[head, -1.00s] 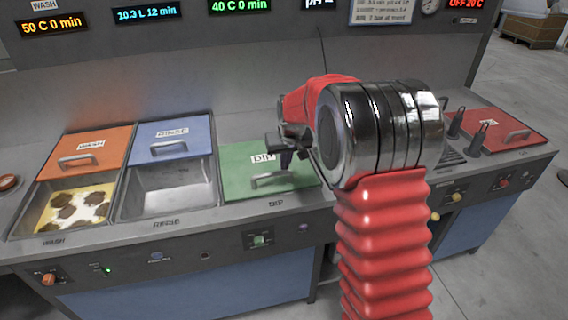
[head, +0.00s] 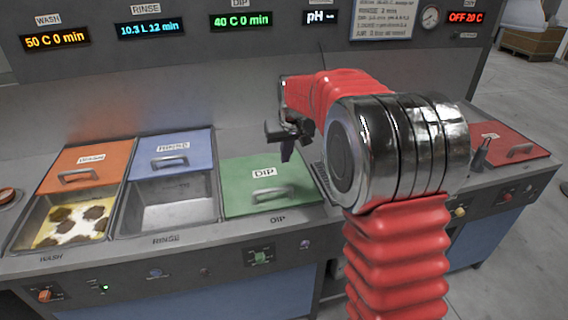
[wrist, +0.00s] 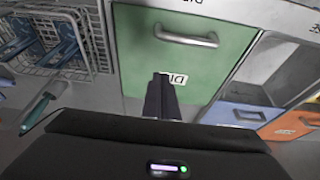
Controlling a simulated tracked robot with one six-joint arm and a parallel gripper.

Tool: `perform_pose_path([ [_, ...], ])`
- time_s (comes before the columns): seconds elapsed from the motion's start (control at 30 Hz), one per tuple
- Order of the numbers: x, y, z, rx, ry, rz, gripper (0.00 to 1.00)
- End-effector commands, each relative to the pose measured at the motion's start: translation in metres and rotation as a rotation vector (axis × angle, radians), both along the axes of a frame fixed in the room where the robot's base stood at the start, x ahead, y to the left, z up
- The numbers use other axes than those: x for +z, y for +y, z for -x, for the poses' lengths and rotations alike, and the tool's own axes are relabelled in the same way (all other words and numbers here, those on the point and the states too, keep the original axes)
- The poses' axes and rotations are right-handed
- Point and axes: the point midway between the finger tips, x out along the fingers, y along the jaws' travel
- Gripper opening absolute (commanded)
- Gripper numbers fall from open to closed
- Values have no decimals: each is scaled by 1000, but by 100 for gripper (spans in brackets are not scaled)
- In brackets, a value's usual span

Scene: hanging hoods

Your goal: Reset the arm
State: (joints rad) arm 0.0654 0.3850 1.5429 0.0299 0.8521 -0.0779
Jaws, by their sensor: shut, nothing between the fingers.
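My gripper (head: 287,152) is shut and empty, held in the air above the back edge of the green DIP lid (head: 288,196). In the wrist view my gripper's fingers (wrist: 162,84) are together and overlap the DIP label of the green lid (wrist: 150,50). My red-sleeved arm (head: 395,245) stands bent in front of the counter. It hides the counter between the DIP lid and the red lid in the head view.
An orange WASH lid (head: 88,165) and blue RINSE lid (head: 172,150) sit behind open basins. The wash basin (head: 28,228) holds brown-patched liquid; the rinse basin (head: 128,220) looks empty. A red lid (head: 510,141) is at right. The wrist view shows a wire rack (wrist: 50,40) and a teal-handled tool (wrist: 42,108).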

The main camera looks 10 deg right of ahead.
Motion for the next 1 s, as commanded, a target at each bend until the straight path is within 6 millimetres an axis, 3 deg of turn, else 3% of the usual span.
perform_pose_path([
  [0.23,16,0,6,0,0,0,0],
  [0.57,16,1,6,-4,1,-1,0],
  [0.67,6,1,13,-10,22,-4,0],
  [0.83,-17,2,40,-19,82,-9,0],
  [1.0,-19,6,83,-25,116,-10,0],
])
